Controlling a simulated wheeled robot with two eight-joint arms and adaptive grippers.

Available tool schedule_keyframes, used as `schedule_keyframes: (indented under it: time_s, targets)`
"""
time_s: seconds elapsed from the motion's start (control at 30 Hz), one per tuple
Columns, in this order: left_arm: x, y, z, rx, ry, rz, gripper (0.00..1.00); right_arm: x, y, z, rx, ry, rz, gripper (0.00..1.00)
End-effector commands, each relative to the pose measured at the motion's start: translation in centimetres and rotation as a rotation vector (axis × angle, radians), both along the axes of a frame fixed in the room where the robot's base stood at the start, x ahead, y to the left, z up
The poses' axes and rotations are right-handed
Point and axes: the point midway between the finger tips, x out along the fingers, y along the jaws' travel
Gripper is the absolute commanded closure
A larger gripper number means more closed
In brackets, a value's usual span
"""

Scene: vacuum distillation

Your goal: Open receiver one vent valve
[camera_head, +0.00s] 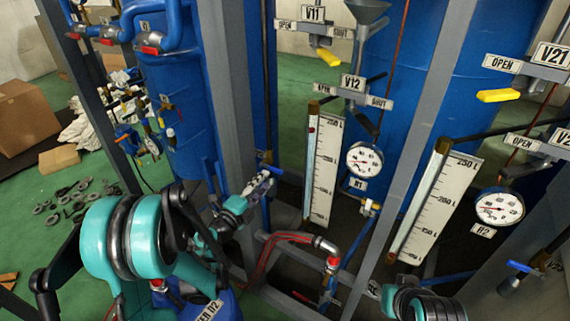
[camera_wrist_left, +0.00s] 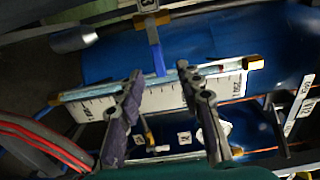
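No label in view names the receiver one vent valve, so I cannot tell which valve it is. A valve with a blue handle (camera_head: 271,170) is beside my left gripper (camera_head: 262,182) in the head view. In the left wrist view the blue handle (camera_wrist_left: 158,60) lies beyond and between the tips of my left gripper (camera_wrist_left: 160,74). The fingers are apart and hold nothing. I cannot tell whether they touch the handle. Valve V11 has a yellow handle (camera_head: 328,57), and the V12 plate (camera_head: 353,83) sits below it. My right gripper is not in view.
Blue vessels (camera_head: 420,100) stand behind grey frame posts (camera_head: 232,90). A second scale (camera_head: 436,205) and gauge H2 (camera_head: 499,207) are farther right. Red hoses (camera_head: 280,240) run low in front.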

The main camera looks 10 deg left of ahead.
Motion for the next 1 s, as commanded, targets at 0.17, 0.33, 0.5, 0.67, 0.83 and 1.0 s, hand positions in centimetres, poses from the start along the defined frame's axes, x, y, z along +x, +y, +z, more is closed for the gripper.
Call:
schedule_keyframes:
  time_s: [0.17, 0.33, 0.5, 0.67, 0.83, 1.0]
  targets:
    - [1.4, -0.8, -0.5, 0.014, 0.003, -0.013, 0.64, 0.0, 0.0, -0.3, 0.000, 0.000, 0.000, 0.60]
    - [4.1, -2.0, -0.5, 0.013, 0.002, -0.013, 0.64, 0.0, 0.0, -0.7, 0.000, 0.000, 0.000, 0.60]
    - [6.2, -2.8, -0.5, 0.012, 0.002, -0.011, 0.64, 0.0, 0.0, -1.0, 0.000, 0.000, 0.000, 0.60]
    - [7.0, -3.1, -0.4, 0.012, 0.002, -0.011, 0.64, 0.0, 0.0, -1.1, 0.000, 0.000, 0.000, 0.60]
    - [7.1, -3.1, -0.3, 0.012, 0.002, -0.010, 0.64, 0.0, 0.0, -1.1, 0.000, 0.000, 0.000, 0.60]
    - [7.1, -3.1, -0.3, 0.012, 0.002, -0.010, 0.90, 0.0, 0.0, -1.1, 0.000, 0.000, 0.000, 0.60]
